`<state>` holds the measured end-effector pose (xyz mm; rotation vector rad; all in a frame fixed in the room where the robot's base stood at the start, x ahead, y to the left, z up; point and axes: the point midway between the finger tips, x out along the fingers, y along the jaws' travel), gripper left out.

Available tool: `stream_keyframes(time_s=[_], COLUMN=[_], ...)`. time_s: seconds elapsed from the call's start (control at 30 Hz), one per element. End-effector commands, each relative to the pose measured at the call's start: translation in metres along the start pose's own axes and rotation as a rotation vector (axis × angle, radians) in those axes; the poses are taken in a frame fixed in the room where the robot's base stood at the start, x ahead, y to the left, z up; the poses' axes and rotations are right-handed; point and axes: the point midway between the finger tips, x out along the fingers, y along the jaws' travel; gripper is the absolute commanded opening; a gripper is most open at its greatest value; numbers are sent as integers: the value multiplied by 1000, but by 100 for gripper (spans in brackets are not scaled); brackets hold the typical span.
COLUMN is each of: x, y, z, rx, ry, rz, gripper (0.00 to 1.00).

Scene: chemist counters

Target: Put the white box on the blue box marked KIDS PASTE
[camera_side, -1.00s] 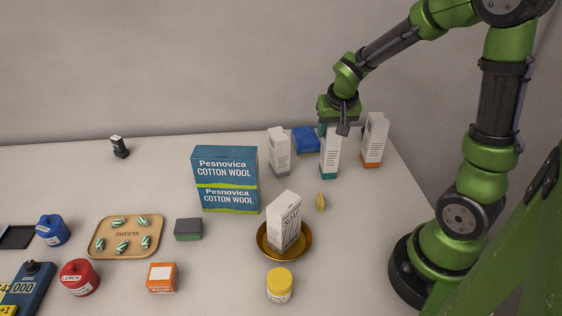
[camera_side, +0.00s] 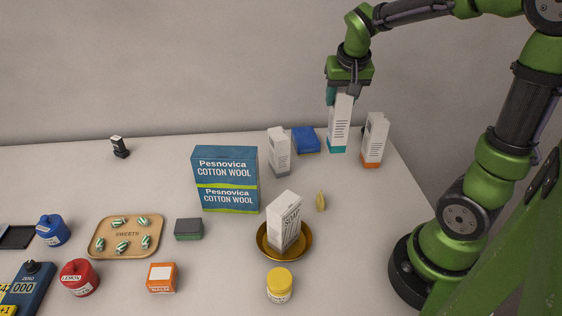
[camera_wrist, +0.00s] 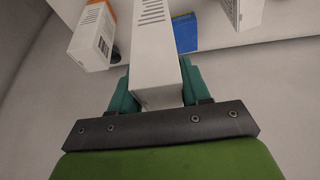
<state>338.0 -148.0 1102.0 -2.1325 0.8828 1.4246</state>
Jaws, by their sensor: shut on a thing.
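My gripper (camera_side: 341,96) is shut on the top of a tall white box with a teal bottom edge (camera_side: 338,132). The box is upright and appears to be held above the counter. In the wrist view the white box (camera_wrist: 152,45) sits between my two teal fingers (camera_wrist: 156,92). A flat blue box (camera_side: 306,140) lies at the back of the counter, just left of the held box; no marking on it can be read. It also shows in the wrist view (camera_wrist: 185,32), beside the held box.
A white box with a grey bottom (camera_side: 279,152) stands left of the blue box. An orange-bottomed white box (camera_side: 374,140) stands to the right. A brass dish (camera_side: 263,246) holds another white box. A large cotton wool box (camera_side: 226,178) stands further left.

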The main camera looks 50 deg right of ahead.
Motion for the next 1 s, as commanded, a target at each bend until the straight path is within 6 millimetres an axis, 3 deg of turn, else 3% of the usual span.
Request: stream_keyframes(time_s=[0.53, 0.8, 1.0], x=[60, 70, 97], y=[-48, -56, -56], z=[-108, -128, -115], rx=[0, 0, -1], ry=[0, 0, -1], rz=[1, 1, 1], gripper=[0, 0, 0])
